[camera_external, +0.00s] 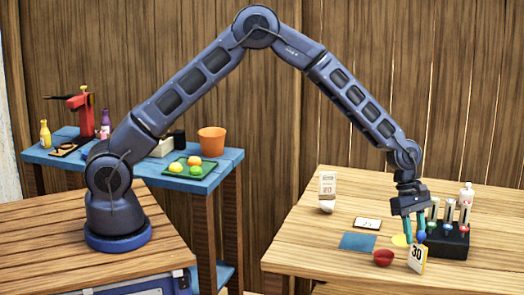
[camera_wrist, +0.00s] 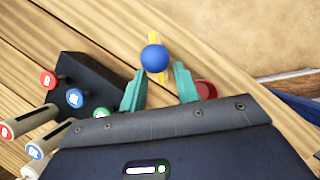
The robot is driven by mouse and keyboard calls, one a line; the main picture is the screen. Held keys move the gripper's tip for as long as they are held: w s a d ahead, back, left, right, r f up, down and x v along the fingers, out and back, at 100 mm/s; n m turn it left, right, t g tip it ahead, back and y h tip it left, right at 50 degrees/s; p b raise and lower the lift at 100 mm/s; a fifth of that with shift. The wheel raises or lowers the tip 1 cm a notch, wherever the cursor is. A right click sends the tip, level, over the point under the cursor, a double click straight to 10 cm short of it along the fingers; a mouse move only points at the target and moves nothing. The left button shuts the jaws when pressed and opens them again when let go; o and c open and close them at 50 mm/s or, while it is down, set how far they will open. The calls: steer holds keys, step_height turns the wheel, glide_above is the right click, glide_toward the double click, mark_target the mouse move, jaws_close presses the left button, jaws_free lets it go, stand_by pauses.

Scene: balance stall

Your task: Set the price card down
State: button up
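The price card (camera_external: 417,257), white with a yellow edge and marked 30, stands slightly tilted at the front right of the right table. A blue ball-shaped knob (camera_external: 421,237) is at its top. In the wrist view the card (camera_wrist: 162,76) is a thin yellow strip seen from above, partly hidden by the blue knob (camera_wrist: 154,58). My gripper (camera_external: 414,238) points down over the card. In the wrist view its teal fingers (camera_wrist: 160,82) are spread apart, with the knob just beyond their tips and clear space beside it.
A black rack (camera_external: 447,243) with several coloured-capped holders stands close at the right. A red round object (camera_external: 383,258) lies left of the card, near a yellow disc (camera_external: 400,240). Further left are a blue square (camera_external: 358,241), a flat card (camera_external: 367,223) and a white cup (camera_external: 327,206).

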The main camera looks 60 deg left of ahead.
steer(key=s+a+r+m+t+y, duration=0.1)
steer(key=s+a+r+m, duration=0.25)
steer(key=a+r, duration=0.6)
steer(key=s+a+r+m+y, duration=0.15)
steer(key=s+a+r, duration=0.25)
steer(key=a+r, duration=0.55)
steer(key=s+a+r+m+t, duration=0.2)
steer(key=s+a+r+m, duration=0.3)
steer(key=s+a+r, duration=0.5)
steer(key=s+a+m, duration=0.2)
steer(key=s+a, duration=0.3)
steer(key=s, duration=0.4)
steer(key=s+a+r+m+t+y, duration=0.1)
steer(key=s+a+m, duration=0.2)
steer(key=s, duration=0.6)
steer(key=s+a+r+m+y, duration=0.1)
steer(key=s+a+m, duration=0.2)
steer(key=s+a, duration=0.4)
steer(key=s, duration=0.3)
steer(key=shift+a+r+t, duration=0.2)
steer(key=shift+a+t, duration=0.1)
steer(key=shift+y, duration=0.25)
